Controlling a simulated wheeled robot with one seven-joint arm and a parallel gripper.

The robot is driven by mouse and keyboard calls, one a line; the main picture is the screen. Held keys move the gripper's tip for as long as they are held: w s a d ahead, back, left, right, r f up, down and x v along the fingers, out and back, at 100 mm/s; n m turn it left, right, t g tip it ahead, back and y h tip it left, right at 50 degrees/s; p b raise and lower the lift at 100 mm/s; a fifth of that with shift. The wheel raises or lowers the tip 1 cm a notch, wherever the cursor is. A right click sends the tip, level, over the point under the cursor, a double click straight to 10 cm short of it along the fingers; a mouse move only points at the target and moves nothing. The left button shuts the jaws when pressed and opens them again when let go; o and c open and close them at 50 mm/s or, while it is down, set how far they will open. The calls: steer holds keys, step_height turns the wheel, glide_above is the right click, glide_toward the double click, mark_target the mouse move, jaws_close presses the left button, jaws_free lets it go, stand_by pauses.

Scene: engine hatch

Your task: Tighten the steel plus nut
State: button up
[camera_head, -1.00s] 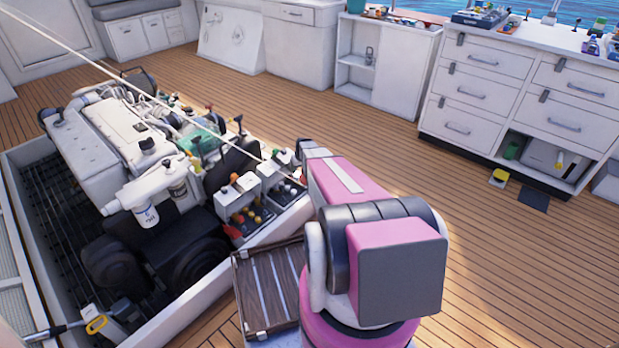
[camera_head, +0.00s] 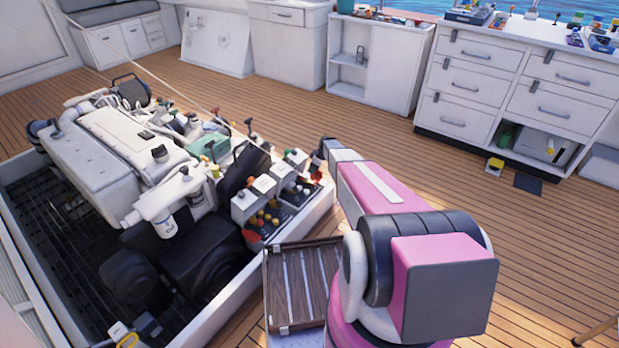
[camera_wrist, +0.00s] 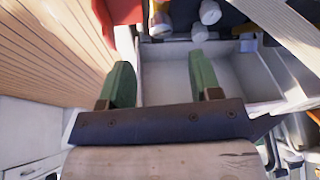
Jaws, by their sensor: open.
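I cannot pick out the steel plus nut in either view. The engine (camera_head: 115,140) sits in the open hatch at the left of the head view, with control boxes (camera_head: 262,188) carrying coloured knobs at its right end. My gripper (camera_wrist: 160,60) shows in the wrist view as two green fingers spread apart with nothing between them. Its fingers point toward a pale open box (camera_wrist: 165,82), with several whitish round-ended parts (camera_wrist: 208,12) beyond it. In the head view my pink arm reaches toward the hatch's right edge, and the gripper itself is not clearly visible there.
A raised white rim (camera_head: 310,222) borders the hatch. A slatted wooden panel (camera_head: 295,287) lies beside it, close to my arm. White drawer cabinets (camera_head: 470,85) stand at the back right. The wooden deck (camera_head: 440,160) between them and the hatch is mostly clear.

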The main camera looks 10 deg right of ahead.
mark_target(308, 177)
steer(key=x, duration=0.8)
steer(key=shift+a, duration=0.15)
